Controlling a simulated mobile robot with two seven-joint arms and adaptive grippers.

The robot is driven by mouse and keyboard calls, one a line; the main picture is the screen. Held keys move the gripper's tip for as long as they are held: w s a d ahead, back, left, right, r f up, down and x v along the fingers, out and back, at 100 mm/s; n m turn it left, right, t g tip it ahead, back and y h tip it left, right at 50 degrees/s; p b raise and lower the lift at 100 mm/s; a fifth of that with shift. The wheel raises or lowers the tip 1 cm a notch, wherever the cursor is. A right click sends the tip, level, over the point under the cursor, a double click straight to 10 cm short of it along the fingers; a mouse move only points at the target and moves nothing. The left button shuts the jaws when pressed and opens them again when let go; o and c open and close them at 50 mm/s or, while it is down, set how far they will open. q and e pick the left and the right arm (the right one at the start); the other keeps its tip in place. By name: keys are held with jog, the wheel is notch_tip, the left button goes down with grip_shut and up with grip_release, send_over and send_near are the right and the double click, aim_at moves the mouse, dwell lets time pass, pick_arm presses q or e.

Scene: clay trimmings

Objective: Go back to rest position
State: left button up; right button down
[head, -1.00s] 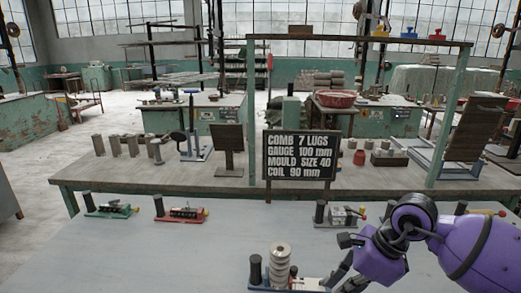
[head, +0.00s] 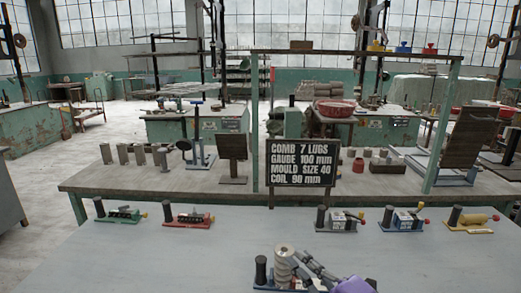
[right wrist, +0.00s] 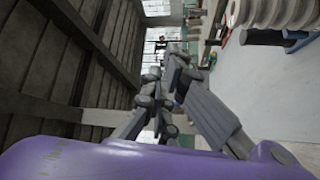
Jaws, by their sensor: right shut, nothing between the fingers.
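My right gripper (head: 306,262) is at the bottom of the head view, its grey fingers beside a ribbed light-grey stack (head: 282,262). The fingers are shut with nothing between them; whether they touch the stack I cannot tell. The purple wrist shows at the lower edge. In the right wrist view the gripper (right wrist: 172,70) points away from the camera, with the ribbed stack (right wrist: 268,12) at upper right. The stack stands on a blue-based fixture with a black post (head: 260,270). My left gripper is not in view.
Along the grey table's (head: 160,265) far edge stand a green fixture (head: 122,215), a red one (head: 190,219), two with grey blocks (head: 341,221) (head: 404,220) and a yellow one (head: 474,221). A black sign (head: 303,163) stands behind. The table's left front is clear.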

jog(key=s+d+f+m+g+h, duration=0.1)
jog(key=s+d+f+m+h, duration=0.3)
jog(key=f, duration=0.3)
jog(key=s+d+f+m+h, duration=0.2)
jog(key=s+f+m+h, duration=0.15)
jog(key=f+m, duration=0.35)
jog(key=s+d+f+m+g+h, duration=0.1)
jog(key=s+d+f+m+h, duration=0.15)
jog(key=s+f+m, duration=0.4)
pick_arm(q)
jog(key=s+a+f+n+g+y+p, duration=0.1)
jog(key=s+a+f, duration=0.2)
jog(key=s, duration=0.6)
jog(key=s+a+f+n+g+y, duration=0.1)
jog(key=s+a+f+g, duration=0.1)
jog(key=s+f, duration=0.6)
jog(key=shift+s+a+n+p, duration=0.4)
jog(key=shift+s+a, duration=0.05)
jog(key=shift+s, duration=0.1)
pick_arm(e)
jog(key=s+f+m+g+h, duration=0.1)
jog(key=s+f+m+g, duration=0.1)
jog(key=s+f, duration=0.5)
jog(key=s+d+f+m+g, duration=0.1)
jog(key=s+f+m+g, duration=0.1)
jog(key=s+f, duration=0.5)
jog(key=s+g, duration=0.1)
jog(key=s, duration=0.5)
jog(key=shift+s+h, duration=0.3)
jog(key=shift+h, duration=0.1)
